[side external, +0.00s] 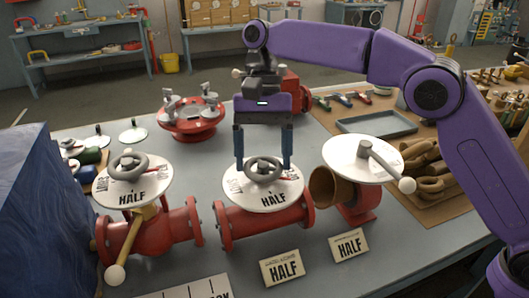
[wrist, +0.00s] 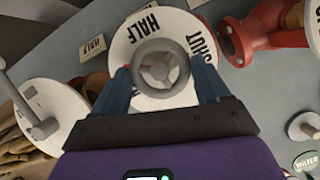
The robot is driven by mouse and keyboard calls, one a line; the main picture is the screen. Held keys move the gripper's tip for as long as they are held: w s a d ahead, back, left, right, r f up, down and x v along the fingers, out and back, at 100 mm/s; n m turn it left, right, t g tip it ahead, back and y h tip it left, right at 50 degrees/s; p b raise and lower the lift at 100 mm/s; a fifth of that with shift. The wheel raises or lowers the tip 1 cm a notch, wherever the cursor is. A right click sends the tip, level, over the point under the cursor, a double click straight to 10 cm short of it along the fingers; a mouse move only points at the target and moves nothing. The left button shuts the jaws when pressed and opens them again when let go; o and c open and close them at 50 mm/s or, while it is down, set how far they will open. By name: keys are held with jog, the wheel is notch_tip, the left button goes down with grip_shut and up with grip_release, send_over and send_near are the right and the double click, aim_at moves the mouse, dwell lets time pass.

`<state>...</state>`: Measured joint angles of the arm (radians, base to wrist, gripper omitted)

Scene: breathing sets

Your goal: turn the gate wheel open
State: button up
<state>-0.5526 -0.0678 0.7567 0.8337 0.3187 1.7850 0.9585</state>
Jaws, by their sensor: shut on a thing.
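The gate wheel (side external: 265,172) is a grey ring handwheel above a white dial marked HALF and SHUT (side external: 250,193), on the middle red valve (side external: 265,222). My gripper (side external: 263,166) points down over this dial, its two blue fingers on either side of the wheel. The gripper is shut on the gate wheel. In the wrist view the wheel (wrist: 161,68) sits between the fingertips (wrist: 163,76), with the dial (wrist: 127,48) behind it. A small red mark shows on the dial near the wheel; the fingers and wheel hide part of the lettering.
A similar handwheel valve (side external: 128,166) stands at left, and a lever valve (side external: 364,156) close at right. A red multi-knob fitting (side external: 192,117) is behind. HALF cards (side external: 282,267) lie in front. A blue cover (side external: 40,210) fills the left edge; a grey tray (side external: 376,123) lies back right.

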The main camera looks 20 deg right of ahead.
jog(key=shift+a+n+h, duration=0.2)
jog(key=shift+n+h, duration=0.6)
jog(key=shift+n, duration=1.4)
jog(key=o, duration=1)
jog(key=shift+o, duration=0.2)
